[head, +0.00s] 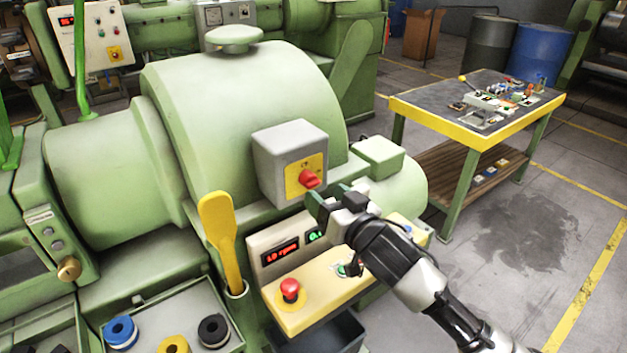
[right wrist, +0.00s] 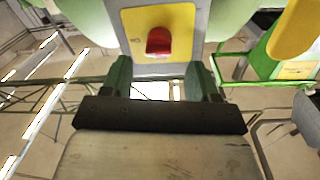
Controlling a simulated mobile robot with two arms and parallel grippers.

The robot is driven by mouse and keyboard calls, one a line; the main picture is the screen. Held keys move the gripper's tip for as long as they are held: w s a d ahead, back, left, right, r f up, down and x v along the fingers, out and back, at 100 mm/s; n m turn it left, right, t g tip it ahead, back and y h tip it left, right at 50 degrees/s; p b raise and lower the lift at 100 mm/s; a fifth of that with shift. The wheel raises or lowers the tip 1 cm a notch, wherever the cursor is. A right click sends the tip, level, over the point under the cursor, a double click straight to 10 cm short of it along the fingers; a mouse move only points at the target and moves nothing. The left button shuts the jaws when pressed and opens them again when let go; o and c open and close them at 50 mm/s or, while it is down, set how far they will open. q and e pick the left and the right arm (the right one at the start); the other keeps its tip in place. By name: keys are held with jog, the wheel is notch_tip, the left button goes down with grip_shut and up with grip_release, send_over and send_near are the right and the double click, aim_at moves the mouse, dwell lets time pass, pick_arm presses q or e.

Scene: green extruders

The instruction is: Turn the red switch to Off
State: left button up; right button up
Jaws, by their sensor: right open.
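The red switch (head: 308,180) is a knob on a yellow plate on the front of a grey box, which is fixed to the green machine. In the right wrist view the red switch (right wrist: 158,41) lies ahead of the fingertips, roughly centred between them. My right gripper (head: 321,203) is just below and right of the switch in the head view. Its two green fingers (right wrist: 160,78) are apart with nothing between them. I see no clear contact with the switch. The lettering around the knob is too small to read. My left gripper is not in view.
Below is a control panel with a red emergency button (head: 290,290) and lit displays. A yellow paddle (head: 220,240) stands upright left of it. A tray with tape rolls (head: 214,330) is at lower left. A yellow-edged table (head: 410,112) stands right, with open floor in front.

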aim_at(315, 186)
jog(key=shift+p+x, duration=0.4)
jog(key=shift+x, duration=2.2)
jog(key=c, duration=0.9)
